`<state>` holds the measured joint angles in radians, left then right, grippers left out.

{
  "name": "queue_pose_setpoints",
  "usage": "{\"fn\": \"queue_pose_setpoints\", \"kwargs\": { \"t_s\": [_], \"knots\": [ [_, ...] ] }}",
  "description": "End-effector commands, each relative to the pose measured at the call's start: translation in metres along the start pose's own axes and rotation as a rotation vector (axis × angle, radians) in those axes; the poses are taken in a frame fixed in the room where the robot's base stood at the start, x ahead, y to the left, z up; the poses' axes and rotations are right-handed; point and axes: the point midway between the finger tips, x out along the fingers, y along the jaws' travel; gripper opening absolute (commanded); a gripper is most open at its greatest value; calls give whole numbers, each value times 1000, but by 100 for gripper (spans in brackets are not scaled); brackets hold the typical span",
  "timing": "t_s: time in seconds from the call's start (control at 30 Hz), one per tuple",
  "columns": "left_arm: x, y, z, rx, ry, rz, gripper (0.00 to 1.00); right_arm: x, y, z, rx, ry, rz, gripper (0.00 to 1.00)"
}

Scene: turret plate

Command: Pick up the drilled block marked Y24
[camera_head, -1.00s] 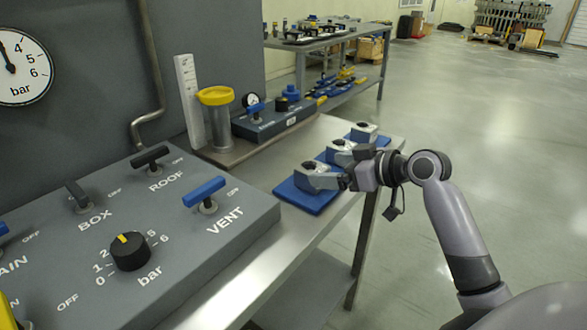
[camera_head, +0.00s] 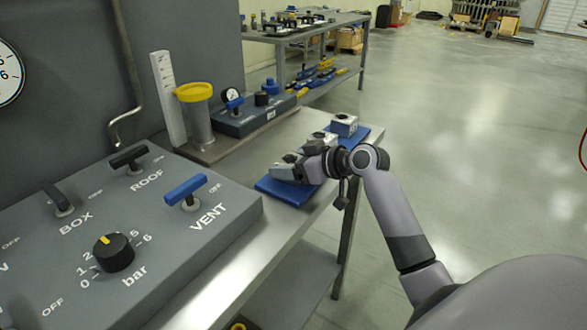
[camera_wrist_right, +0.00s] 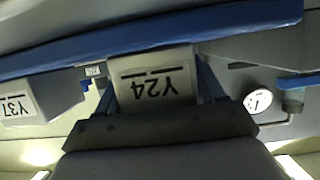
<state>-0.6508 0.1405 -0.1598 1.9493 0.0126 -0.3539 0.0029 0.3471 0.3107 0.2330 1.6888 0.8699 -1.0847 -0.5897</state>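The drilled block marked Y24 (camera_wrist_right: 155,85) is in the middle of the right wrist view, its label upside down. In the head view it is the nearest grey block (camera_head: 287,172), on a blue mat (camera_head: 285,192) and partly covered by my right gripper (camera_head: 303,166). The fingers of that gripper (camera_wrist_right: 160,95) reach along both sides of the block in the right wrist view. They look open around it; any contact is hard to make out. My left gripper is not in view.
A block marked Y37 (camera_wrist_right: 22,108) sits beside it in the right wrist view. Another grey block (camera_head: 343,126) stands farther back on the mat. A control panel (camera_head: 150,235) with a blue VENT handle (camera_head: 186,189) is to the left. Open floor lies right.

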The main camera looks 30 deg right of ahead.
Motion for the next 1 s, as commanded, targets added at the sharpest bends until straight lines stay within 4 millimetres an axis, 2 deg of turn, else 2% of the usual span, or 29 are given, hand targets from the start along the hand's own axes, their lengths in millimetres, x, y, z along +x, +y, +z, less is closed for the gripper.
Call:
{"fn": "queue_pose_setpoints", "kwargs": {
  "t_s": [0.03,0.1,0.13,0.43,0.6,0.77,1.0],
  "knots": [
    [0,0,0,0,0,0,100,0,0,0,0,0,0,51],
    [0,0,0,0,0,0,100,0,0,0,0,0,0,28],
    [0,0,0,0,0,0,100,0,0,0,0,0,0,21],
    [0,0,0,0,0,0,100,-2,1,-4,-2,4,2,21],
    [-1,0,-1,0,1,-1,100,-7,1,-16,-3,5,1,21],
    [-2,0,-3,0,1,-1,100,-18,1,-45,-7,8,3,21],
    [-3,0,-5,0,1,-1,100,-46,1,-111,-9,10,5,21]
  ]
}}
